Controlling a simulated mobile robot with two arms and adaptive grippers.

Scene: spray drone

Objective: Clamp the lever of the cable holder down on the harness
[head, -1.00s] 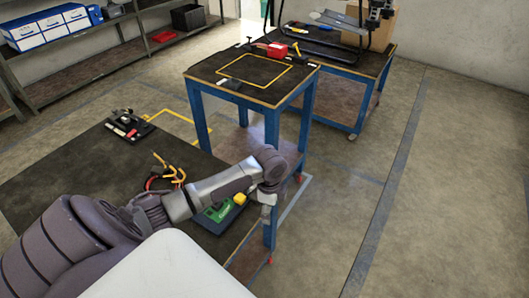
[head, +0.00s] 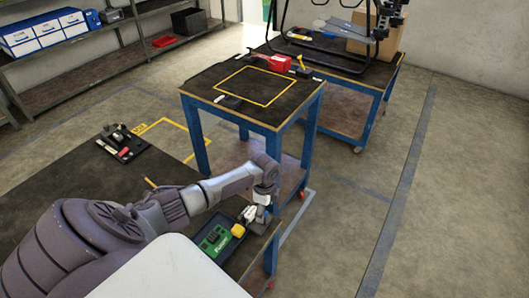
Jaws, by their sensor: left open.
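My left gripper (head: 256,219) is open and points down at the right end of the dark workbench (head: 75,190), over a shallow dark tray (head: 228,264). A green board (head: 214,241) and a yellow part (head: 238,230) lie in the tray, just left of the gripper. A small black fixture (head: 122,145) with grey, red and white parts sits at the far side of the bench, well away from the gripper. It may be the cable holder; its lever cannot be made out. Only an orange tip (head: 150,182) shows behind my left forearm. The harness cannot be made out. My right gripper is not in view.
Shelves (head: 75,62) line the left wall. The floor at right is clear.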

